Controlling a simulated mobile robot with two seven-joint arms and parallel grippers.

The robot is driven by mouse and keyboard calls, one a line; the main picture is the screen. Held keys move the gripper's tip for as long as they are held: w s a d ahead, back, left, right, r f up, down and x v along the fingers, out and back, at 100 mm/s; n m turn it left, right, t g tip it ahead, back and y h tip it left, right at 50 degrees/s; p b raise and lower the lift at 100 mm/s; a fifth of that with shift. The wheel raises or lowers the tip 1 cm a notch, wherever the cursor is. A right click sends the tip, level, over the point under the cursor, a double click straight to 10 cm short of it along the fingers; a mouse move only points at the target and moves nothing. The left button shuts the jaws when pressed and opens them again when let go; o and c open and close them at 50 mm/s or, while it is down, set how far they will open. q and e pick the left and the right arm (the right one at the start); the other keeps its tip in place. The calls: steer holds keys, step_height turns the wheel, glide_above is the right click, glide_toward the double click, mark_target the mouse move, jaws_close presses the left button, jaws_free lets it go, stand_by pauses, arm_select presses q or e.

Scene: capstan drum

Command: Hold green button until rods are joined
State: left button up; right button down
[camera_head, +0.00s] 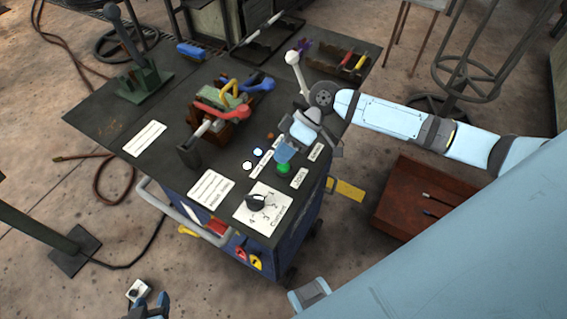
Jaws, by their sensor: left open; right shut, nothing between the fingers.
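The green button (283,168) is on the dark table top, near its right front edge, beside white labels. My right gripper (285,152) is shut and empty, with its blue fingertips directly over the button. The tips appear to touch it, but I cannot tell whether it is pressed down. A clamping device (238,105) with red, yellow and blue handles stands at mid-table. A silver rod (203,128) shows at its left end; the joint and any other rod are hidden by the handles. My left gripper (153,303) is open at the bottom left, away from the table.
A black dial (256,202) sits on a white plate at the front corner. A lever with a white ball (293,58) stands behind my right arm. A green lever tool (140,75) is at the back left. A tool tray (340,60) is at the back right.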

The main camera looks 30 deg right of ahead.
steer(key=shift+f, duration=0.1)
steer(key=shift+f, duration=0.1)
steer(key=shift+f, duration=0.25)
steer(key=shift+f, duration=0.2)
stand_by(0.5)
steer(key=shift+f, duration=0.3)
stand_by(0.9)
stand_by(0.6)
